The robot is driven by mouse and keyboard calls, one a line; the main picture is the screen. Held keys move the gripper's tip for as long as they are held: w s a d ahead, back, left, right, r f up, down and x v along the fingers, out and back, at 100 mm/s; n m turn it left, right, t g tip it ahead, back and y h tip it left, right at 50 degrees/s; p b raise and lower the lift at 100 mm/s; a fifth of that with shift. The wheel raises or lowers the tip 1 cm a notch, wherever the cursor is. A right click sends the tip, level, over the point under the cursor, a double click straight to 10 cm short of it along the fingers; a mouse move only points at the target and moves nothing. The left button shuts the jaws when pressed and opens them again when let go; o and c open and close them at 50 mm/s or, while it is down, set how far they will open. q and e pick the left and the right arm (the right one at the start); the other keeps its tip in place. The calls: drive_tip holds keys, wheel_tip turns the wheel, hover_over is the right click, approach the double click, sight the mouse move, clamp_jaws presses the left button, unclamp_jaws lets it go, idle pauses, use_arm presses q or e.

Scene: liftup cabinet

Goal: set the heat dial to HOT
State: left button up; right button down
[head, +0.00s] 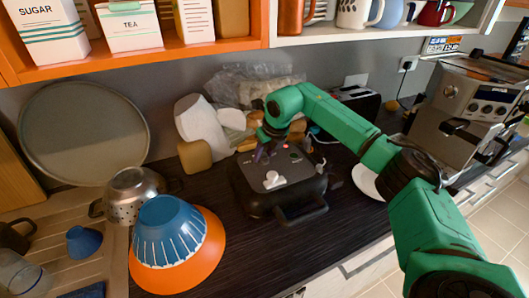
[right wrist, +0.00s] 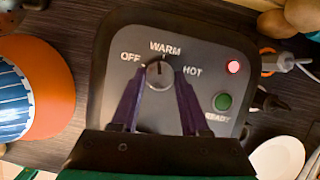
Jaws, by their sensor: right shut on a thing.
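The heat dial (right wrist: 159,71) is a small round grey knob on the dark panel of a black appliance (head: 258,202). OFF, WARM and HOT are printed around it in the right wrist view. Its pale mark points up toward WARM. My right gripper (right wrist: 159,78) has its two purple fingers on either side of the knob, shut on it. In the head view my right gripper (head: 266,153) is over the back of the panel, and the dial is hard to make out there. My left gripper is not in view.
A red light (right wrist: 233,67) glows right of HOT, above a green READY button (right wrist: 222,102). An orange bowl (head: 215,250) and blue bowl (head: 167,232) stand left. A white plate (head: 369,182) and coffee machine (head: 464,105) are right. An orange shelf (head: 200,57) hangs above.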

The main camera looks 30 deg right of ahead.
drive_tip(key=m+h, duration=0.1)
drive_tip(key=m, duration=0.3)
drive_tip(key=shift+a+m+h, duration=0.2)
drive_tip(key=shift+m+h, duration=0.1)
drive_tip(key=shift+h, duration=0.1)
drive_tip(key=m+h, duration=0.1)
drive_tip(key=m, duration=0.1)
drive_tip(key=m+g+h+b, duration=0.1)
drive_tip(key=m, duration=0.2)
drive_tip(key=shift+w+a, duration=0.15)
drive_tip(key=m, duration=0.2)
drive_tip(key=m+g, duration=0.1)
drive_tip(key=m, duration=0.1)
drive_tip(key=shift+w+a+r+g+h, duration=0.1)
drive_tip(key=shift+g+h, duration=0.2)
drive_tip(key=shift+w+m+g, duration=0.15)
drive_tip(key=shift+m+g, duration=0.65)
drive_tip(key=shift+m, duration=1.2)
drive_tip(key=shift+c, duration=2.1)
unclamp_jaws()
drive_tip(key=shift+h, duration=0.3)
